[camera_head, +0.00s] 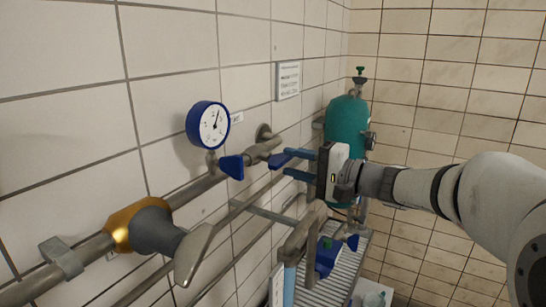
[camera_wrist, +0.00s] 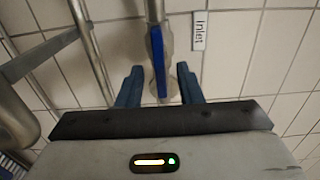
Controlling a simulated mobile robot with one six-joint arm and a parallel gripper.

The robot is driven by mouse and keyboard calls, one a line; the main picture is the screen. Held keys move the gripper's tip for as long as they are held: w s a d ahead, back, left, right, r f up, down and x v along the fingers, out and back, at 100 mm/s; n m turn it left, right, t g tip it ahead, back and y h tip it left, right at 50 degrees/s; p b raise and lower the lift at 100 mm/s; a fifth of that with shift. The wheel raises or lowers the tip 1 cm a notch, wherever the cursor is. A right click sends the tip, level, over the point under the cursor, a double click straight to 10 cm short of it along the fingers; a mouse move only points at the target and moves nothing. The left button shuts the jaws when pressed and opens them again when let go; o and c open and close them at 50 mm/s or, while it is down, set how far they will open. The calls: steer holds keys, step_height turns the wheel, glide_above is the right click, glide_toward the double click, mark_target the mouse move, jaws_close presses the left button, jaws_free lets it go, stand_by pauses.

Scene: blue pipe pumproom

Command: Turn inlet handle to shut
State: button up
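The inlet handle (camera_head: 232,166) is a blue lever on a grey valve on the wall pipe, below the gauge in the head view. In the wrist view the blue handle (camera_wrist: 157,62) appears edge-on, along the pipe, beside a small "Inlet" label (camera_wrist: 199,30). My gripper (camera_head: 280,167) has blue fingers pointing at the wall, to the right of the handle in the head view. In the wrist view my gripper (camera_wrist: 159,80) is open, with the handle visible between its fingers and gaps on both sides. It holds nothing.
A round blue-rimmed gauge (camera_head: 209,125) is above the pipe. A grey-handled brass valve (camera_head: 150,228) sits at the lower left. A teal tank (camera_head: 346,122) stands behind my gripper. Other pipework (camera_head: 300,235) with another blue handle (camera_head: 327,257) is below it.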

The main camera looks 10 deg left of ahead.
mark_target(274, 156)
steer(key=p+x, duration=0.1)
steer(key=x, duration=0.4)
steer(key=shift+a, duration=0.15)
